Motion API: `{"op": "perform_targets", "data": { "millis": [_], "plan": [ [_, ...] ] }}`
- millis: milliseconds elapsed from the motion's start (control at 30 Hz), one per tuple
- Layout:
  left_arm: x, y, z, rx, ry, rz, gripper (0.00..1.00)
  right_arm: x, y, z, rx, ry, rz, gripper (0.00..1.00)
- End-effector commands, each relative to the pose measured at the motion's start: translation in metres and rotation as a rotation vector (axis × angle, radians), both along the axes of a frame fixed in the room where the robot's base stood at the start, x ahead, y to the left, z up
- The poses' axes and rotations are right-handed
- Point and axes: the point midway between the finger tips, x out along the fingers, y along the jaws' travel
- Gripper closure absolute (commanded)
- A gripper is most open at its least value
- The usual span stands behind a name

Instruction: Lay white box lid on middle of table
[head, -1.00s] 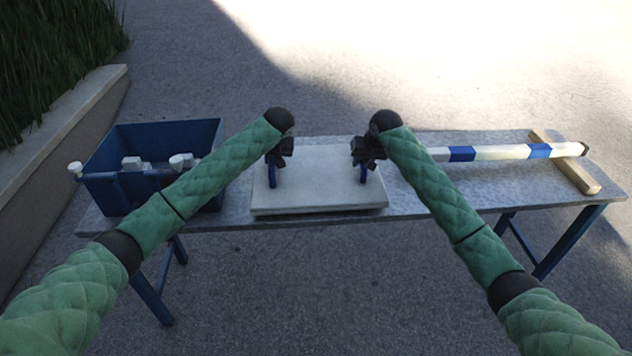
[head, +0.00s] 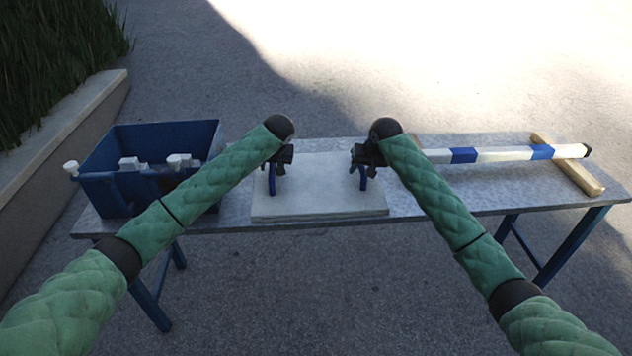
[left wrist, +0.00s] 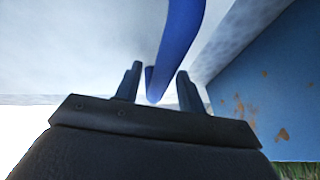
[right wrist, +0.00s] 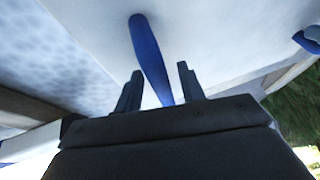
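The white box lid (head: 318,196) is a flat pale panel lying level at the middle of the table, near its front edge. It appears to rest on the table top. Two blue handles stand up from it, a left handle (head: 272,180) and a right handle (head: 363,178). My left gripper (left wrist: 158,82) is open, with the left handle (left wrist: 180,40) between its fingers and gaps showing beside it. My right gripper (right wrist: 158,82) is open, with the right handle (right wrist: 148,50) between its parted fingers. The table under the lid is hidden.
A blue bin (head: 108,190) with white-ended parts stands at the table's left end. A white and blue striped pole (head: 500,154) lies at the right, its far end on a wooden block (head: 580,178).

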Motion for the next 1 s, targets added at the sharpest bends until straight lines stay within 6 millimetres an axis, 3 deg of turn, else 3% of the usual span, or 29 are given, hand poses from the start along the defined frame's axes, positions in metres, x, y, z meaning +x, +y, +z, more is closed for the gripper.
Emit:
{"op": "perform_targets", "data": {
  "millis": [267, 700, 1000],
  "plan": [
    [-0.004, -0.004, 0.010, -0.001, -0.001, -0.002, 0.60, 0.000, 0.001, 0.000, 0.001, 0.000, 0.000, 0.60],
    [-0.032, -0.022, 0.081, -0.002, -0.001, -0.001, 0.60, 0.000, 0.001, 0.000, 0.001, 0.000, 0.001, 0.60],
    [-0.042, -0.027, 0.106, 0.000, 0.000, 0.000, 0.60, 0.000, 0.001, 0.000, 0.001, 0.000, 0.001, 0.60]
  ]
}}
